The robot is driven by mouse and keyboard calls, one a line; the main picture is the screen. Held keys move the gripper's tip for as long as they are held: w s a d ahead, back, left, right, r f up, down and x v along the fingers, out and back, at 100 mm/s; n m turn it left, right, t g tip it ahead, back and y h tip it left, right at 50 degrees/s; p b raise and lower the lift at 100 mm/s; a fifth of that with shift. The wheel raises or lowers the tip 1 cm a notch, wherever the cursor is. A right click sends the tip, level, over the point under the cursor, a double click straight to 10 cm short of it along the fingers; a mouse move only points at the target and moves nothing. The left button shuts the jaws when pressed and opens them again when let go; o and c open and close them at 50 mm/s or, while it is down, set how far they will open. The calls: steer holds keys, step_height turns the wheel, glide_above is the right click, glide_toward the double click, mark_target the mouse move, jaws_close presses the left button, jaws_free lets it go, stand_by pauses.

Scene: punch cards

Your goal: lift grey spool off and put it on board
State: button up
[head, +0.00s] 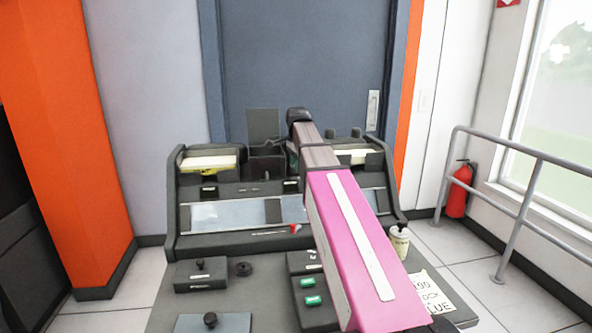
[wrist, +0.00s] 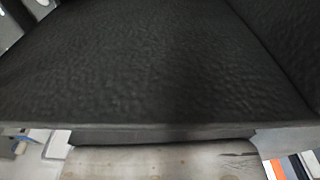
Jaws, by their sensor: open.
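No grey spool can be told for certain. A dark round piece with a hole (head: 243,268) lies flat on the desk in the head view and may be a spool. A flat blue-grey board (head: 228,324) with a black knob (head: 210,320) on it lies at the bottom edge, partly cut off. My pink arm reaches forward over the desk to the machine. My gripper's fingers are hidden behind the arm in the head view. The wrist view is filled by a dark, rough surface (wrist: 150,70) very close up, and no fingers can be made out there.
The dark machine (head: 180,250) spans the back of the desk (head: 255,310). A knobbed box (head: 200,275) and a box with green buttons (head: 310,290) stand in front. A small bottle (head: 400,240) and a paper note (head: 432,292) are right of my arm, which hides the middle.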

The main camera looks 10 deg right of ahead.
steer(key=c, duration=0.6)
steer(key=shift+o, duration=0.2)
steer(key=shift+r, duration=0.15)
step_height(320, 180, up, 14)
stand_by(0.8)
